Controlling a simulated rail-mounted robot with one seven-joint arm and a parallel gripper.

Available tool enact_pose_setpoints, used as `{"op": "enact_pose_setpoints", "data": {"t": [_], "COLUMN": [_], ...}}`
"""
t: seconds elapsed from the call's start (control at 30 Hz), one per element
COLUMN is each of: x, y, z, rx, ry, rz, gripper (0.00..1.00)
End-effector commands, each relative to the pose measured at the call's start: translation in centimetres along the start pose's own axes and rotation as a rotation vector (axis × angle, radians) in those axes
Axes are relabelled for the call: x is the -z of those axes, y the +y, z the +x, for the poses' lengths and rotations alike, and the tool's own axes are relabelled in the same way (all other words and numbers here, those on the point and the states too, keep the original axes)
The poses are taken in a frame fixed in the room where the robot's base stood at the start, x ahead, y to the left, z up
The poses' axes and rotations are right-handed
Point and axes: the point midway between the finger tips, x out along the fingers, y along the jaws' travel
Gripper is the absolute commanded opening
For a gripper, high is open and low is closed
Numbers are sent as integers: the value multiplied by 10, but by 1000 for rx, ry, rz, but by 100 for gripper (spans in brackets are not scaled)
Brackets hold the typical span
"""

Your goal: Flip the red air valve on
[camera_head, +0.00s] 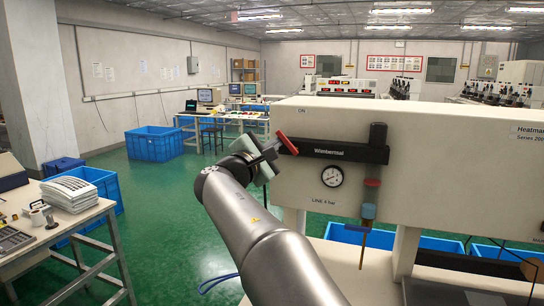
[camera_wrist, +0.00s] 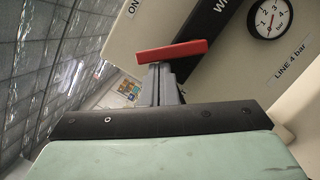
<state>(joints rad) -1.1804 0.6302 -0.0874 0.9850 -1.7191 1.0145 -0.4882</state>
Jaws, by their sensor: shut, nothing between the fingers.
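The red air valve lever (camera_head: 287,143) sits at the left end of a black bar (camera_head: 335,152) on the front of a cream machine. In the head view the lever is tilted, its upper end to the left, below the "ON" label (camera_head: 301,111). My gripper (camera_head: 272,149) is shut and empty, with its fingertips just left of the lever. In the wrist view the red lever (camera_wrist: 172,52) lies across the tips of my closed fingers (camera_wrist: 161,85). I cannot tell whether they touch. The lever's pivot is not clearly visible.
A table with paper stacks (camera_head: 70,193) is at left. Blue crates (camera_head: 155,143) stand on the green floor.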

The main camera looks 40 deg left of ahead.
Motion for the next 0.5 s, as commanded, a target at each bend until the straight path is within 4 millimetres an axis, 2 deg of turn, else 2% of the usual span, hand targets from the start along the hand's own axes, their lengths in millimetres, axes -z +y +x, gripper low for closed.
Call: {"op": "enact_pose_setpoints", "data": {"t": [0.5], "x": [-22], "y": [8], "z": [5], "rx": [111], "ry": [-2], "rz": [448], "gripper": [0]}}
